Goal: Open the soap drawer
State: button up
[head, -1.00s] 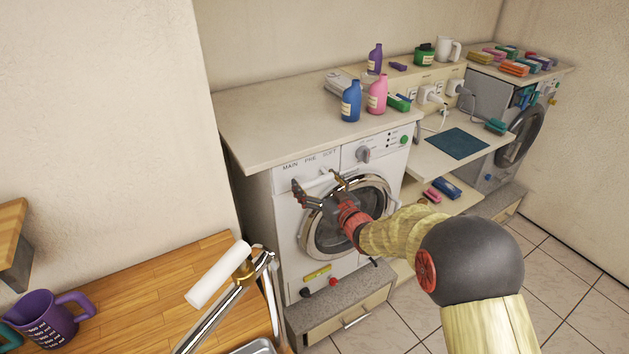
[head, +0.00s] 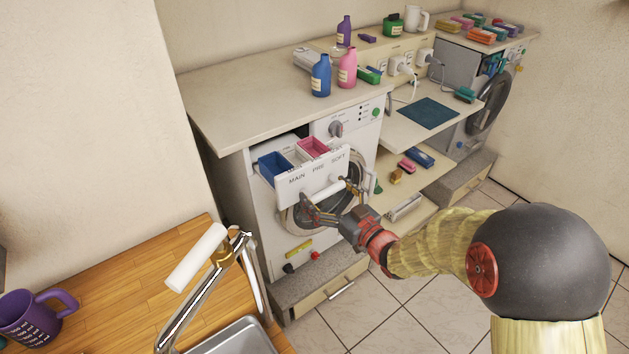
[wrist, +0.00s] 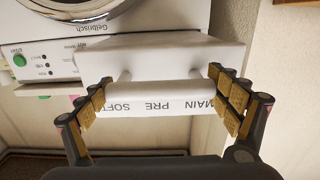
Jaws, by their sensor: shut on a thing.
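The soap drawer (head: 297,190) stands pulled out of the washing machine (head: 258,215) at its upper left, showing a blue compartment (head: 272,167) and a pink compartment (head: 312,147). Its white front is marked MAIN, PRE and SOFT. My gripper (head: 331,197) is at the drawer's white bar handle (head: 330,193), with one finger at each end. In the wrist view the handle (wrist: 150,83) spans between the fingers, which are shut on it lengthwise. The drawer's front partly hides the round door (head: 290,220) below.
Blue (head: 320,77) and pink (head: 347,69) bottles stand on the counter above the machine. A wooden counter (head: 150,285) with a tap (head: 205,285) is at the lower left. Tiled floor is open at the lower right of the machine.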

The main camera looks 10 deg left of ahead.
jog(key=shift+s+d, duration=0.2)
jog(key=o, duration=1.5)
jog(key=shift+d, duration=0.1)
jog(key=v, duration=1.1)
jog(key=shift+s+d, duration=0.25)
jog(key=shift+s, duration=0.05)
